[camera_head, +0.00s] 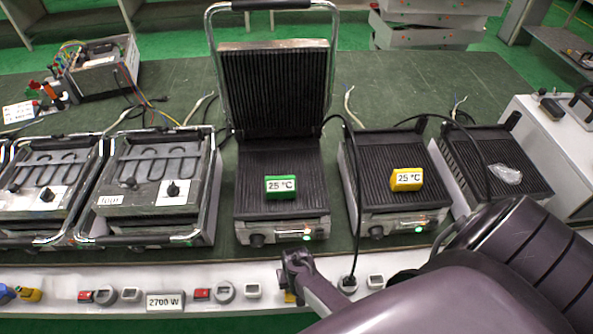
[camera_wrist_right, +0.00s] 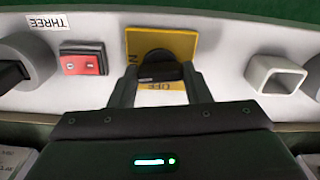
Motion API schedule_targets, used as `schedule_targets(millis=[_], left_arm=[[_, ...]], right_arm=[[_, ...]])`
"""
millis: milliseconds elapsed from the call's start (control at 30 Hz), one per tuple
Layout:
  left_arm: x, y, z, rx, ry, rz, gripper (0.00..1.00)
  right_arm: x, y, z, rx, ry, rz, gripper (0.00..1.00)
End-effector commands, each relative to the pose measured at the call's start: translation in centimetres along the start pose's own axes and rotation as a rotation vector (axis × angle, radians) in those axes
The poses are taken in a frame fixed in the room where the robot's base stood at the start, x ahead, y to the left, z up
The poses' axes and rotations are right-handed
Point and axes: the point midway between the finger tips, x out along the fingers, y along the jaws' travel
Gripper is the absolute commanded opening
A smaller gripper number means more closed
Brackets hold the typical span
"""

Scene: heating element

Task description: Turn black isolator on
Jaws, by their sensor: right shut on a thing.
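The black isolator is a black knob (camera_wrist_right: 158,66) on a yellow plate (camera_wrist_right: 182,42), shown in the right wrist view on the white front panel. Lettering reading OFF shows on the plate below the knob, and other letters are partly covered. My right gripper (camera_wrist_right: 160,76) is shut on the knob, with one finger on each side of it. In the head view my right gripper (camera_head: 297,262) reaches the panel below the middle grill, and only a small yellow bit of the plate (camera_head: 289,298) shows beside it. My left gripper is not in view.
A red switch (camera_wrist_right: 82,62) and a grey round socket (camera_wrist_right: 28,62) are left of the isolator; a white square socket (camera_wrist_right: 276,76) is right. Behind the panel, several grills stand on the green bench, the middle grill (camera_head: 272,180) with its lid raised. A black cable (camera_head: 357,200) hangs nearby.

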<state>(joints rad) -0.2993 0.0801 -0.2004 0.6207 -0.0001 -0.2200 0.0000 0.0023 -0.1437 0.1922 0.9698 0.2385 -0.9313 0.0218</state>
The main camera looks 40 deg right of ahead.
Motion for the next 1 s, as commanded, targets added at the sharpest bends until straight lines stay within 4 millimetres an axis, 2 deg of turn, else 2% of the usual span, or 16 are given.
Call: schedule_targets(millis=[300, 867, 900, 1000], left_arm=[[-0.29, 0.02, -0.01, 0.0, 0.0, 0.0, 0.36], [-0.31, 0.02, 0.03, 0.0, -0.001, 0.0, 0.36], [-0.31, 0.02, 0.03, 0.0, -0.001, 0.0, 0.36], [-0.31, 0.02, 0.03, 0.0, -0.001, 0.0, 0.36]], right_arm=[[-0.01, -0.04, 0.02, 0.129, 0.0, 0.0, 0.21], [0.01, -0.02, -0.01, 0.16, 0.001, 0.0, 0.21], [0.01, -0.02, -0.01, 0.16, 0.001, 0.0, 0.46], [0.01, -0.02, -0.01, 0.159, 0.001, 0.0, 0.59]])
